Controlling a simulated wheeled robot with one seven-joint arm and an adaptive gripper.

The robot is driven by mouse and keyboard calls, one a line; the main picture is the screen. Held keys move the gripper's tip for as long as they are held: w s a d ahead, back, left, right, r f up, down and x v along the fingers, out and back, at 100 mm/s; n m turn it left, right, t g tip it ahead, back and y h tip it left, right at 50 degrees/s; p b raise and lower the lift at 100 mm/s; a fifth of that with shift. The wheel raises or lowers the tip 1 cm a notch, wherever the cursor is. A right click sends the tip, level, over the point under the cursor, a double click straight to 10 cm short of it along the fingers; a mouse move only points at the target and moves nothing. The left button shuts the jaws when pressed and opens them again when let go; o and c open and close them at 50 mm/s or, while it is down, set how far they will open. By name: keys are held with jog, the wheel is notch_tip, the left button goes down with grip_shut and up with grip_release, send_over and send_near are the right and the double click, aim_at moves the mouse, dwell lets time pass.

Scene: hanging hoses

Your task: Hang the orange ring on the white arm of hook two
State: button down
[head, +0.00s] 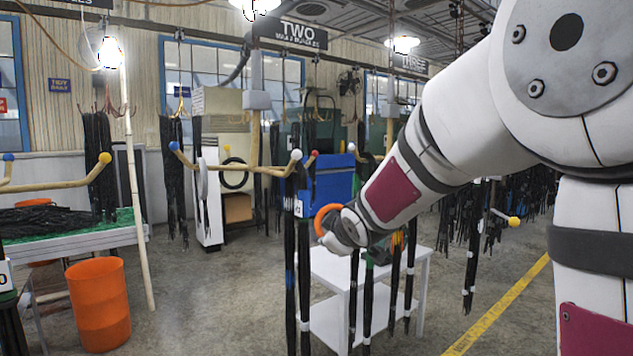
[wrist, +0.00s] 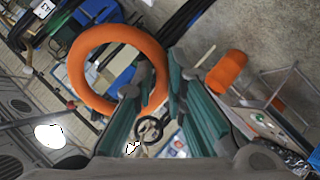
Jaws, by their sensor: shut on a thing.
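My gripper (head: 345,232) is shut on the orange ring (head: 320,216), in front of the white table. In the wrist view the ring (wrist: 78,75) stands out to the left, with its near side between my gripper's green fingers (wrist: 155,88). Under the TWO sign (head: 290,34), the wooden hook has a blue-tipped arm on the left and a white-tipped arm (head: 296,155) on the right. The ring is apart from this arm, lower and a little right of it in the head view. A red tip (head: 314,153) shows just beside the white one.
Dark hoses (head: 304,270) hang left of my gripper, and more hang behind it. A blue box (head: 330,182) and the white table (head: 328,270) stand behind. An orange bin (head: 99,305) is at the left. Open floor lies between bin and hoses.

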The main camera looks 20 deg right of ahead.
jog(key=r, duration=0.1)
jog(key=n+t+y, duration=0.5)
jog(key=y, duration=0.2)
send_near(282, 176)
jog(key=shift+s+a+r+b+x, duration=0.1)
jog(key=shift+a+b+x, duration=0.15)
jog(key=shift+b+x, duration=0.95)
jog(key=shift+s+a+r+b+x, duration=0.1)
jog(key=shift+a+b+x, duration=0.1)
jog(key=shift+b+x, duration=1.05)
jog(key=shift+a+r+b+x, duration=0.1)
jog(key=shift+a+b+x, duration=0.15)
jog(key=shift+b+x, duration=0.95)
notch_tip(282, 176, down, 7)
jog(key=w+b, duration=0.3)
jog(key=b, duration=0.2)
jog(key=shift+a, duration=0.45)
